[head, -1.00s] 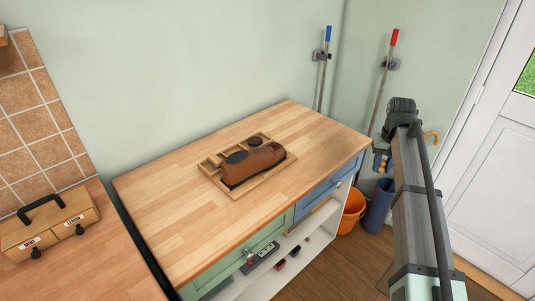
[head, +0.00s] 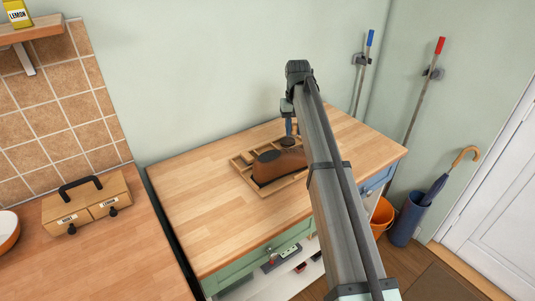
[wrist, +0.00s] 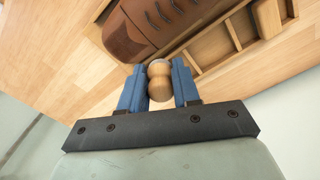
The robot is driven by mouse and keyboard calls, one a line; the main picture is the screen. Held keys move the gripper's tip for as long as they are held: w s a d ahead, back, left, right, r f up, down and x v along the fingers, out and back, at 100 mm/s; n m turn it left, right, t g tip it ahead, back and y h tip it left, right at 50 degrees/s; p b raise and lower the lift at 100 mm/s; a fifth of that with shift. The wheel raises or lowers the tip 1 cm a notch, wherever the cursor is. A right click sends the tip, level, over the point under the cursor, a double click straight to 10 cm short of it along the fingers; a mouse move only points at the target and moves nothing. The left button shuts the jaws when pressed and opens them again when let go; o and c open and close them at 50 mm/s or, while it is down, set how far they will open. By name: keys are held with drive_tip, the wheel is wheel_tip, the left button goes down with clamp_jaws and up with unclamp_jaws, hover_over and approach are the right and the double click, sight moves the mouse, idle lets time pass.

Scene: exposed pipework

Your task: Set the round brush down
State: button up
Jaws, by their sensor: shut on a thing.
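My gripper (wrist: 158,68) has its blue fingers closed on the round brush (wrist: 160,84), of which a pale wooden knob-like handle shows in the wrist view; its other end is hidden. In the head view my gripper (head: 289,127) is over the back part of the wooden tray (head: 238,166) on the counter. The brown shoe (head: 281,165) lies in the tray, and it also shows in the wrist view (wrist: 128,38). I cannot tell whether the brush touches the tray.
The tray's compartments (wrist: 222,42) have raised dividers. The wooden worktop (head: 215,225) is clear to the left and front of the tray. A small box with two drawers (head: 88,203) stands on the left counter. Poles and an umbrella (head: 436,188) are at the right.

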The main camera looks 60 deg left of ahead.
drive_tip(key=s+a+r+n, duration=0.1)
drive_tip(key=s+a, duration=0.5)
drive_tip(key=s, duration=0.1)
drive_tip(key=shift+w+a+f, duration=0.1)
drive_tip(key=shift+f, duration=2.4)
drive_tip(key=shift+w+a+f, duration=0.1)
drive_tip(key=shift+f, duration=2.35)
drive_tip(key=shift+f, duration=0.1)
drive_tip(key=o, duration=0.6)
drive_tip(key=shift+o, duration=0.2)
wheel_tip(320, 180, up, 12)
